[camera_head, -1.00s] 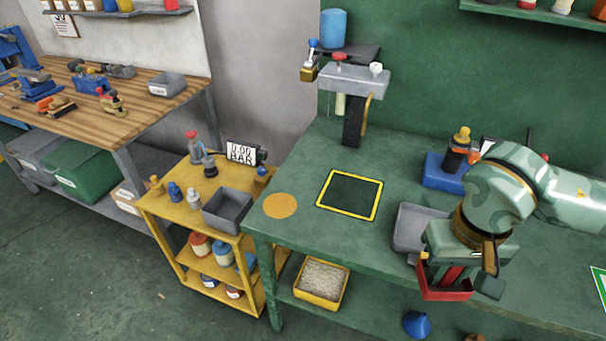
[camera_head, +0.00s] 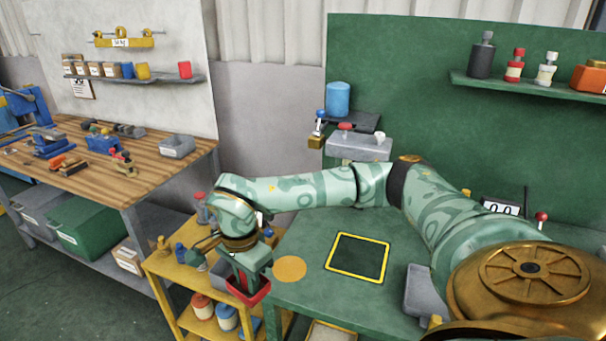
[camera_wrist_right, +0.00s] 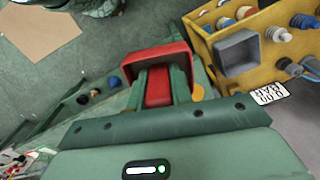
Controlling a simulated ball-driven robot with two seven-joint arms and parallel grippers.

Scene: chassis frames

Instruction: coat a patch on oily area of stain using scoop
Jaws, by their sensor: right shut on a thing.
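The stain is likely the flat orange-brown round patch (camera_head: 290,269) on the left end of the green bench (camera_head: 308,232); part of it also shows in the right wrist view (camera_wrist_right: 197,92). My right gripper (camera_head: 248,276) is shut on a red scoop (camera_head: 250,295), just left of the stain, by the bench's left edge and the yellow cart. The scoop also shows in the right wrist view (camera_wrist_right: 181,50), with the gripper (camera_wrist_right: 158,84) around its red handle. I cannot tell what the scoop holds. My left gripper is out of view.
A yellow-framed dark square (camera_head: 358,256) lies right of the stain. A grey tray (camera_head: 417,290) sits farther right on the bench. The yellow cart (camera_head: 182,265) carries bottles and a grey bin (camera_wrist_right: 238,52). A bin of pale granules (camera_head: 331,332) shows below the bench, partly cut off.

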